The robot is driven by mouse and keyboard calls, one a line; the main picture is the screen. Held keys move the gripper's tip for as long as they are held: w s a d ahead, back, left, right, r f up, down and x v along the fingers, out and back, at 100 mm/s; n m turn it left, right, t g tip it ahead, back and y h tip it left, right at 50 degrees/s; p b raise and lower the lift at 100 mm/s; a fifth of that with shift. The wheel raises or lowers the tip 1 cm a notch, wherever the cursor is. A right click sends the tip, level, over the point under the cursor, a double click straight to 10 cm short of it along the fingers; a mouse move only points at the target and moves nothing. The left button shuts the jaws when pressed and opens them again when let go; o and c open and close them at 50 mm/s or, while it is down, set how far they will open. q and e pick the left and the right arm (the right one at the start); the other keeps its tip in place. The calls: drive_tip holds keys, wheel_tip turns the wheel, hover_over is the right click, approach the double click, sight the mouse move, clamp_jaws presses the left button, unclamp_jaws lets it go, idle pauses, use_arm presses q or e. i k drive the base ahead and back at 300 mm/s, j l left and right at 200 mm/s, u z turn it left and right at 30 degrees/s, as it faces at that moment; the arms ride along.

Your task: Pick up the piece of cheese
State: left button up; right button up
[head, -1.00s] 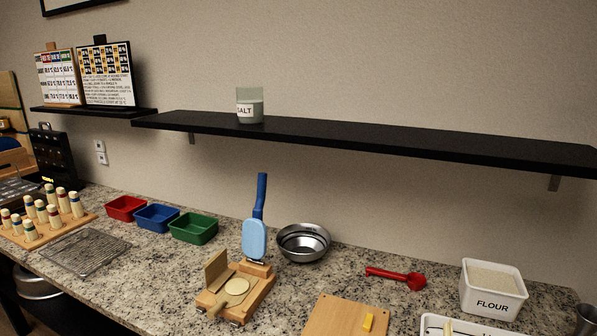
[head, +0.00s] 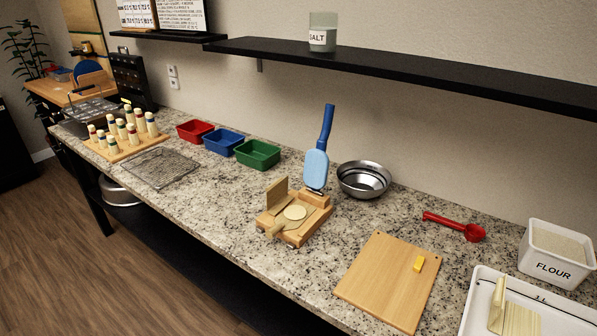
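The piece of cheese (head: 419,264) is a small yellow block. It lies on the upper right part of a wooden cutting board (head: 375,292) near the front of the granite counter. Nothing covers it. Neither of my grippers shows in the head view.
A red scoop (head: 455,227), a flour tub (head: 556,254) and a white tray (head: 471,318) are to the right. A dark shelf (head: 420,78) overhangs the back.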

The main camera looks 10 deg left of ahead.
sight(420, 260)
drive_tip(key=i+j+z, duration=0.1)
drive_tip(key=j+z, duration=0.15)
drive_tip(key=z, duration=0.15)
drive_tip(key=i+j+z, duration=0.1)
drive_tip(key=j+z, duration=0.2)
drive_tip(key=z, duration=0.15)
drive_tip(key=j+z, duration=0.4)
drive_tip(key=j, duration=2.45)
drive_tip(key=l+z, duration=0.2)
drive_tip(key=l, duration=0.85)
